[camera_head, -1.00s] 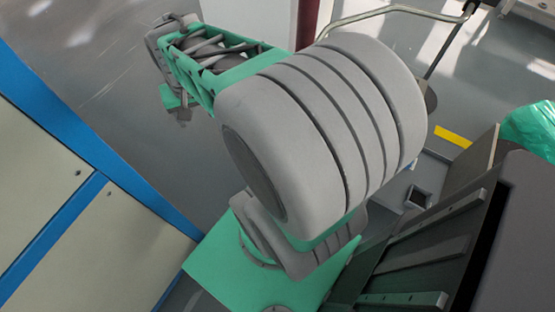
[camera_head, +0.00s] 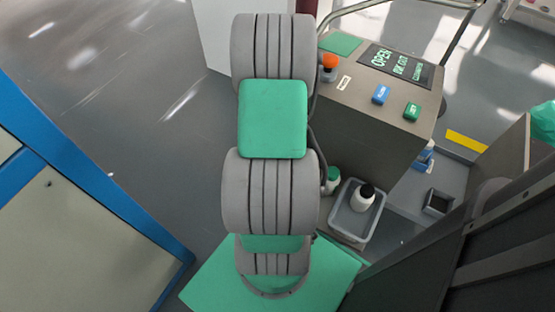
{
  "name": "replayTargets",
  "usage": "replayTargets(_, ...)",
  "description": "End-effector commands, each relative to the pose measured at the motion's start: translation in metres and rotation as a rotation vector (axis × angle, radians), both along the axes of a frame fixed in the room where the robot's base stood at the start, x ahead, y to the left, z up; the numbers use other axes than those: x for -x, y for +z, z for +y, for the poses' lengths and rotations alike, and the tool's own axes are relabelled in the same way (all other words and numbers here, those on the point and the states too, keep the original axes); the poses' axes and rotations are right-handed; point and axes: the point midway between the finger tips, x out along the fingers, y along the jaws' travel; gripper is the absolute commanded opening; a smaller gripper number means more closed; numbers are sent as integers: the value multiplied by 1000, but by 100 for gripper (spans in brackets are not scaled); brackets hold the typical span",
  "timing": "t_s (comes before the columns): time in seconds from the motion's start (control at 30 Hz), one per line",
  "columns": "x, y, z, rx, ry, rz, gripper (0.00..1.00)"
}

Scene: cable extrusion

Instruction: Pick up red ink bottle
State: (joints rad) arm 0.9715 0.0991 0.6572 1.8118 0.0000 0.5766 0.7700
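I cannot pick out a red ink bottle for certain. A white bottle with a black cap (camera_head: 363,197) stands upright in a small grey tray (camera_head: 348,234). Left of it, a green-capped bottle (camera_head: 332,180) is partly hidden behind my arm. My gripper is not visible; my grey and green arm fills the middle of the view.
A grey control box (camera_head: 371,125) with a lit display (camera_head: 397,66), a blue button (camera_head: 381,94) and a green button (camera_head: 412,112) stands right of my arm. Blue-capped bottles (camera_head: 425,158) are beside it. A blue-edged cabinet (camera_head: 85,235) is at left; floor between is clear.

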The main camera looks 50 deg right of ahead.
Motion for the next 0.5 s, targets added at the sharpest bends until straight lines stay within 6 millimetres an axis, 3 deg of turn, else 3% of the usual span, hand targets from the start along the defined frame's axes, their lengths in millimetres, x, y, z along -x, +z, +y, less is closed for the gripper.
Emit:
replayTargets(0.2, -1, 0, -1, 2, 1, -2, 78)
replayTargets(0.5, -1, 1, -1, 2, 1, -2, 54)
